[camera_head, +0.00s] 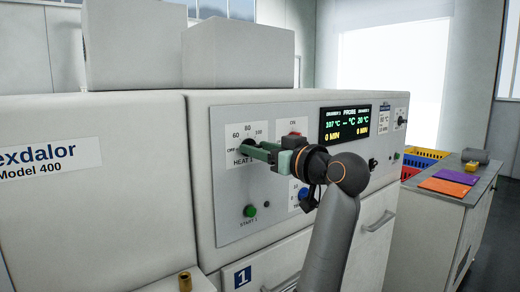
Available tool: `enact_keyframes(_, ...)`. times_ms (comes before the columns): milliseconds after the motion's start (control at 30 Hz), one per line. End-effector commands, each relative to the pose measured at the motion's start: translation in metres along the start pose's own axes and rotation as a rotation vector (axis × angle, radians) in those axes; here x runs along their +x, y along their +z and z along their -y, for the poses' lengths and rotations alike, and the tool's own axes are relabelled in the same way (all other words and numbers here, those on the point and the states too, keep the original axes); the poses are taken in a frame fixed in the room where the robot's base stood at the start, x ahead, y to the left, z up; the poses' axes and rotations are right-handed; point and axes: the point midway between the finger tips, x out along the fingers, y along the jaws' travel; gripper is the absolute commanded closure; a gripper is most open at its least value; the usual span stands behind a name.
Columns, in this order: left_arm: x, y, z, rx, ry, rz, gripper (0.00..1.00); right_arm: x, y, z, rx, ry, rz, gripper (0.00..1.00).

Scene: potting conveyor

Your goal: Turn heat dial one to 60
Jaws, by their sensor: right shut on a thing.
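The HEAT 1 dial plate (247,133) is on the left part of the white machine's grey control panel. Its marks read OFF, 60, 80 and 100, with the HEAT 1 label below. My right gripper (247,149), with green fingers, is at this dial, its fingers shut on the knob. The fingers cover the knob, so I cannot tell which mark it points to. The display (345,123) shows 107 °C at its left, dashes in the middle, 20 °C at its right, and 0 MIN twice. My left gripper is not in view.
A green START 1 button (250,211) is below the dial. Another dial (401,121) is at the panel's far right. A side counter (450,191) holds coloured items.

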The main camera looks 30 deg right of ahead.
Motion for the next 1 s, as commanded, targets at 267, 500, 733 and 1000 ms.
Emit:
enact_keyframes(267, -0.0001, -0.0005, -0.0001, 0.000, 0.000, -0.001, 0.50, 0.0000, 0.0005, 0.0004, -0.012, -0.001, 0.002, 1.00)
enact_keyframes(500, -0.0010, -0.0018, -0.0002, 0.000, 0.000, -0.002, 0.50, 0.0000, 0.0008, 0.0002, -0.105, 0.001, 0.004, 1.00)
enact_keyframes(733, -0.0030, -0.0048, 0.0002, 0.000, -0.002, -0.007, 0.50, -0.0001, 0.0010, 0.0008, -0.288, 0.002, 0.006, 1.00)
enact_keyframes(1000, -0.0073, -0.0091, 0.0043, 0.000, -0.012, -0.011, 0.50, -0.0001, 0.0012, 0.0020, -0.544, 0.000, 0.008, 1.00)
